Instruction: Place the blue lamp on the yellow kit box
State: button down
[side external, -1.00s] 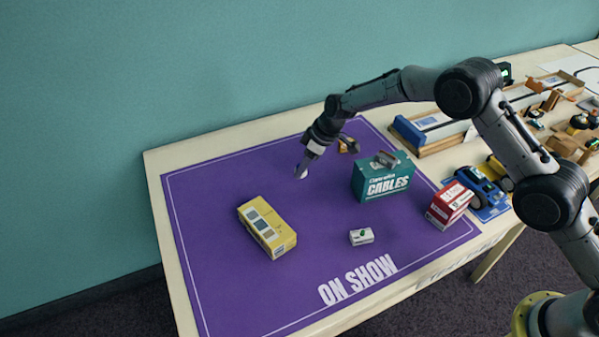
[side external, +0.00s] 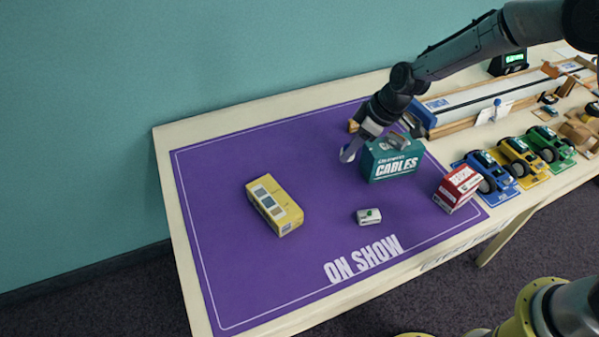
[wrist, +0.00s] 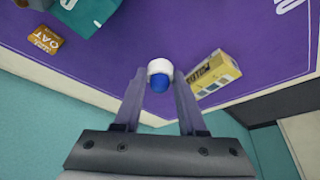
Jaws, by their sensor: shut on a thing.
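My gripper (side external: 347,153) is over the purple mat, just left of the teal cables case. In the wrist view my gripper (wrist: 159,78) is shut on the blue lamp (wrist: 159,84), which has a blue body and a rounded white end. In the side view the lamp is mostly hidden by the fingers. I cannot tell whether it touches the mat. The yellow kit box (side external: 275,206) lies on the mat, left of and nearer the camera than my gripper. Its visible top is clear, and it also shows in the wrist view (wrist: 222,70), right of the lamp.
The teal cables case (side external: 393,163) stands close to my gripper's right. A small white box (side external: 369,217) and a red box (side external: 459,187) stand nearer the front. An orange-brown box (wrist: 45,38) is behind the case. The mat (side external: 225,165) is bare between my gripper and the yellow box.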

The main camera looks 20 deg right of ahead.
jog(key=s+a+r, duration=0.5)
jog(key=s+a, duration=0.5)
jog(key=n, duration=0.1)
send_near(270, 197)
jog(key=shift+w+a+f, duration=0.5)
jog(key=shift+w+f, duration=0.15)
jog(key=shift+f, duration=0.1)
jog(key=shift+w+a+f, duration=0.25)
jog(key=shift+w+f, duration=0.15)
jog(key=shift+f, duration=1.6)
jog(key=shift+f, duration=0.15)
jog(key=shift+c, duration=2.4)
grip_release()
